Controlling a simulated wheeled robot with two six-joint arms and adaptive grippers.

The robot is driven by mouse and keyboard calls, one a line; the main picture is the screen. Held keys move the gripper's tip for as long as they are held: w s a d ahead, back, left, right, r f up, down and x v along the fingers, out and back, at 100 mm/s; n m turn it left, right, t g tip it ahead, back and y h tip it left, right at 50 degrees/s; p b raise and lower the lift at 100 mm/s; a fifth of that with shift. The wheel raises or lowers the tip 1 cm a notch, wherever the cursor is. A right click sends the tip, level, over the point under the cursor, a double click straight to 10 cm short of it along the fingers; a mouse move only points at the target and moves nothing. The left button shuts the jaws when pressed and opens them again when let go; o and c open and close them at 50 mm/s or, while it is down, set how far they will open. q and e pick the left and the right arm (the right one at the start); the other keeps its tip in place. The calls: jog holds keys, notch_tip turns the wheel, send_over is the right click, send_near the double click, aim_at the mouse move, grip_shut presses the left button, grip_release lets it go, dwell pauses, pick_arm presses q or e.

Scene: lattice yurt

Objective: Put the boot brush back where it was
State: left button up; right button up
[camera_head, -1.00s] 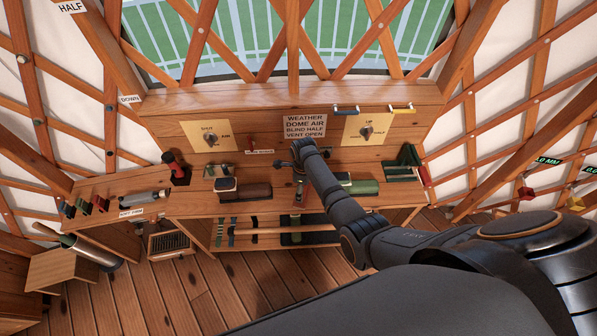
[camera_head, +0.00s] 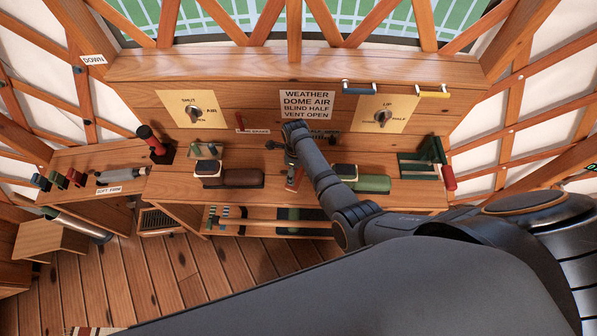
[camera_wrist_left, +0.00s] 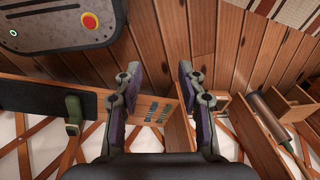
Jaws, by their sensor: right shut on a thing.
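My right gripper (camera_head: 290,150) is over the middle of the wooden bench (camera_head: 420,199), between a brown block-like item (camera_head: 242,178) and a green one (camera_head: 372,184). It is shut on a small reddish thing (camera_head: 295,178), mostly hidden by the hand. This may be the boot brush, but I cannot tell for sure. Whether it touches the bench is unclear. My left gripper (camera_wrist_left: 163,85) is open and empty in the left wrist view, above the floor and low shelf. It is not in the head view.
Dark pads with pale rims (camera_head: 208,167) sit beside the brown item. A red-topped post (camera_head: 150,140) stands left, a green holder with a red handle (camera_head: 432,155) right. A panel with knobs and a sign (camera_head: 307,104) rises behind. A low shelf (camera_head: 260,229) runs underneath.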

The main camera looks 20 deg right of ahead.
jog(key=shift+s+d+r, duration=0.1)
jog(key=shift+s+r, duration=0.1)
jog(key=shift+r, duration=0.05)
jog(key=o, duration=0.8)
jog(key=shift+a+f, duration=0.2)
jog(key=shift+a, duration=0.05)
jog(key=shift+c, duration=0.2)
jog(key=shift+o, duration=2.2)
jog(key=shift+w+d, duration=0.1)
pick_arm(q)
notch_tip(320, 180, up, 10)
jog(key=s+p, duration=0.2)
jog(key=p, duration=0.8)
jog(key=shift+s+r+p, duration=0.2)
jog(key=shift+r+p, duration=0.05)
jog(key=shift+p, duration=0.15)
pick_arm(e)
notch_tip(320, 180, up, 12)
jog(key=shift+r, duration=0.2)
pick_arm(q)
jog(key=shift+d, duration=0.1)
